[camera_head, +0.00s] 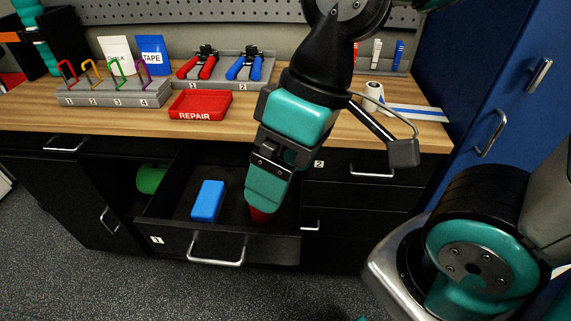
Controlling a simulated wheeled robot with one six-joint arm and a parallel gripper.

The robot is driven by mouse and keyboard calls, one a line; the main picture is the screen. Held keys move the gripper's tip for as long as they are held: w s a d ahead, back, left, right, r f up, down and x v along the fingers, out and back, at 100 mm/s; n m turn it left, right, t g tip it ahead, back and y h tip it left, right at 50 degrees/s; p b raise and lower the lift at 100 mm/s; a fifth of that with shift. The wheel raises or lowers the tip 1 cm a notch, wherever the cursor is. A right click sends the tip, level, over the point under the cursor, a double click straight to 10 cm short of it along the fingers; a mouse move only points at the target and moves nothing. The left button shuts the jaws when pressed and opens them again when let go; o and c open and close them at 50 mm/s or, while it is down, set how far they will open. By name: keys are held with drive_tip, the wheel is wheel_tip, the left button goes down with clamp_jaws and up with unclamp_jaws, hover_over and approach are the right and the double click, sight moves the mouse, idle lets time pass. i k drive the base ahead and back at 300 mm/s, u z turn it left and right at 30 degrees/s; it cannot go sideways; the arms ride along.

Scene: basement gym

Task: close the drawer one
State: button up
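Drawer one (216,250), black with a "1" label and a silver bar handle (216,262), stands pulled out of the workbench, left of the middle. A blue block (208,201) lies inside it. My gripper (262,204) points down over the right part of the open drawer, right of the blue block and behind the front panel. A small red thing (261,215) shows at its fingertips. I cannot tell whether it is held or lies in the drawer. The gap between the fingers is hidden.
A green cylinder (151,179) shows at the drawer's left. Drawer two (362,165) is shut at the right. The wooden worktop holds a red REPAIR tray (200,105), a hook rack (112,97) and a plier stand (226,83). A blue cabinet (495,100) stands right.

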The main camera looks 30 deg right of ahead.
sight(167, 224)
drive_tip(key=u, duration=0.55)
drive_tip(key=k, duration=1.3)
drive_tip(key=u, duration=0.85)
drive_tip(key=i, duration=1.3)
drive_tip(key=z, duration=0.85)
